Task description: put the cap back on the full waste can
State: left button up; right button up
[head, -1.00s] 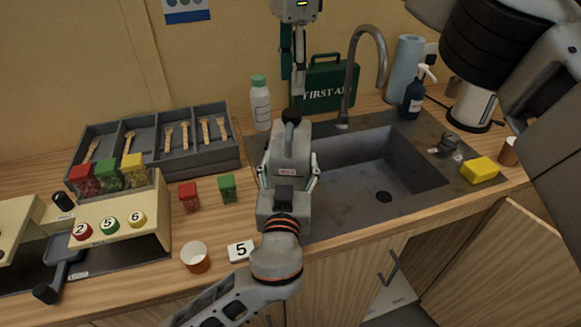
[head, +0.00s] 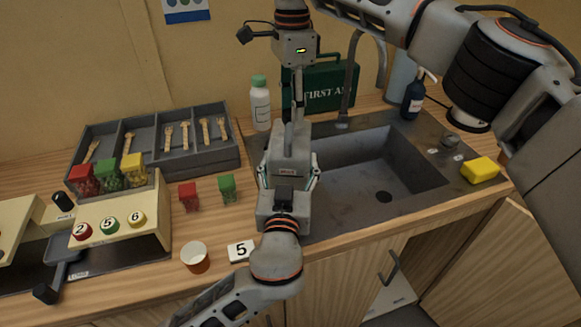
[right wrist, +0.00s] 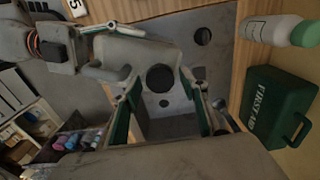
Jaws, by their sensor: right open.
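The waste can (head: 289,150) is a grey container with a small label, upright at the left end of the sink; it also shows in the right wrist view (right wrist: 140,55). My left gripper (head: 288,180) has its fingers on both sides of the can and appears shut on it. My right gripper (head: 293,112) points down from above, open, over the can's top. In the right wrist view a dark round shape (right wrist: 160,78) on top of the can lies between its fingers. I cannot tell whether this is the black cap or the open mouth.
A green first aid box (head: 328,86) and a white bottle with green lid (head: 260,104) stand close behind. The sink (head: 380,165) and its tap are to the right, with a yellow sponge (head: 481,170).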

jog(key=shift+f, duration=0.2)
jog(key=c, duration=1.2)
jog(key=shift+o, duration=0.2)
